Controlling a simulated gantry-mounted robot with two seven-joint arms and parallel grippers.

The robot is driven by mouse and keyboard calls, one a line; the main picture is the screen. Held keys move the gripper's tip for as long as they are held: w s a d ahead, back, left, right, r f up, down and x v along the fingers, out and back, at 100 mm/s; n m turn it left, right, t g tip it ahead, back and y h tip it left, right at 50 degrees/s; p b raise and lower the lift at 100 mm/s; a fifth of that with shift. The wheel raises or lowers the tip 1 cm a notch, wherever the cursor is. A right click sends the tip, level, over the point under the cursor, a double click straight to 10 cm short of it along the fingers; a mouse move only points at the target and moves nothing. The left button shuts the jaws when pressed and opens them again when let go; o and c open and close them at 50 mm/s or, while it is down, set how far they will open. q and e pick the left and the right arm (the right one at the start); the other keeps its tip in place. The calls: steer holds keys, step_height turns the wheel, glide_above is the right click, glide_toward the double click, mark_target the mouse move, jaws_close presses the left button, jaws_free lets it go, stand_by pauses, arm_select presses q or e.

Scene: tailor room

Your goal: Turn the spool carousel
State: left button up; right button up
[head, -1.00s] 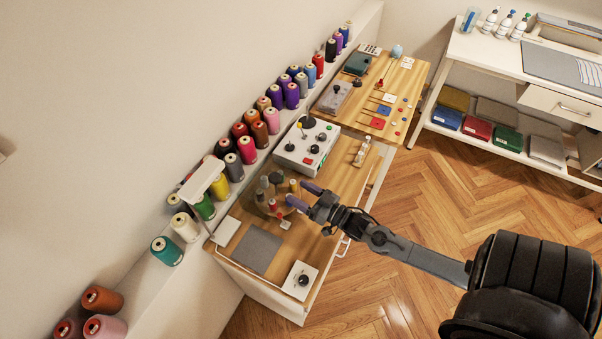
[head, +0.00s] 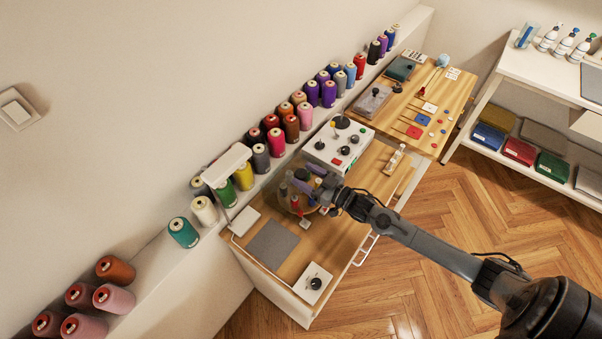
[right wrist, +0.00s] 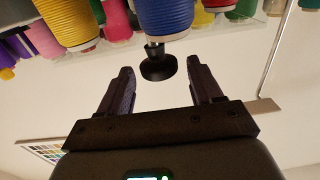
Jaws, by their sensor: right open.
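The spool carousel (head: 285,200) is a small round stand with small spools on the wooden worktop. A red spool (head: 296,203) shows at its front, while my gripper hides much of the rest. My right gripper (head: 304,179) reaches in from the right, with its fingers over the carousel. In the right wrist view it (right wrist: 160,72) is open, with a black round knob-like piece (right wrist: 157,67) between or just beyond the fingertips. A blue spool (right wrist: 165,14) and a yellow spool (right wrist: 68,20) appear large just beyond. I cannot tell contact. My left gripper is not in view.
A white lamp-like arm (head: 227,165) stands left of the carousel. A control box (head: 338,146) with knobs is behind it. A grey mat (head: 272,246) and a white knob plate (head: 313,284) lie in front. Large spools line the wall ledge (head: 160,262).

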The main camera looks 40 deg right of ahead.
steer(key=shift+x, duration=1.15)
jaws_close()
